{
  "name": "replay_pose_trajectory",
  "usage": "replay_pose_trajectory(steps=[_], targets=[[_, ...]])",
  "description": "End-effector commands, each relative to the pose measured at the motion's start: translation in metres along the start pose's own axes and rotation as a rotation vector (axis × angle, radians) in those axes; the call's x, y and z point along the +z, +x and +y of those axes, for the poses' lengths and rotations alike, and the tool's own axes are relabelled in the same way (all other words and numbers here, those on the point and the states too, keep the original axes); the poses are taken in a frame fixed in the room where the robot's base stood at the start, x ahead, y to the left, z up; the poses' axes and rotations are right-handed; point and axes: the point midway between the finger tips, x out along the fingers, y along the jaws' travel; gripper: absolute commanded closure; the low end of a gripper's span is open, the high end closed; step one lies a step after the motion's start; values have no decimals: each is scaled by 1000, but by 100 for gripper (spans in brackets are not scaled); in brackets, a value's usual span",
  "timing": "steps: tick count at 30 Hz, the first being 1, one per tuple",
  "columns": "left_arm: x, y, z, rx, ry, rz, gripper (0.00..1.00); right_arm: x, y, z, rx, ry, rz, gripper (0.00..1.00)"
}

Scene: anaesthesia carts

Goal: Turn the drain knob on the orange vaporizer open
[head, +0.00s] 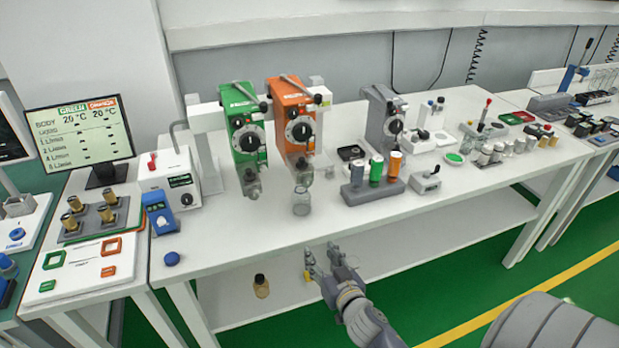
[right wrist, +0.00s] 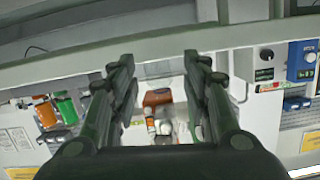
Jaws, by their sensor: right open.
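The orange vaporizer (head: 289,113) stands on the white bench, with a black-and-white dial (head: 299,130) on its front. A clear glass part (head: 303,172) hangs below it, over a small clear jar (head: 301,202). I cannot make out the drain knob's position. My right gripper (head: 322,254) is open and empty, in front of the bench's front edge and apart from the vaporizer. In the right wrist view its two spread fingers (right wrist: 158,92) frame a small orange-brown shape (right wrist: 157,98), perhaps the orange vaporizer. My left gripper is not in view.
A green vaporizer (head: 243,125) stands just left and a grey one (head: 383,118) to the right. A rack (head: 372,193) with coloured bottles stands on the right. A small bottle (head: 261,286) stands on the lower shelf. The bench's front strip is mostly clear.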

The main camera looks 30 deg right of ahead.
Motion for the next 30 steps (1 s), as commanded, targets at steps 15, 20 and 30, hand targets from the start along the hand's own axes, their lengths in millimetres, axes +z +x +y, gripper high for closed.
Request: replay_pose_trajectory(steps=[15, 20, 30], targets=[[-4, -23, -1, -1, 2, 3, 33, -144, 1, -2, -10, 61, 236, 56], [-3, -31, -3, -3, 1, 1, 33, -151, 31, -2, -9, 60, 235, 56], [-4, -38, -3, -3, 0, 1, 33, -158, 76, -2, -10, 60, 233, 56]])
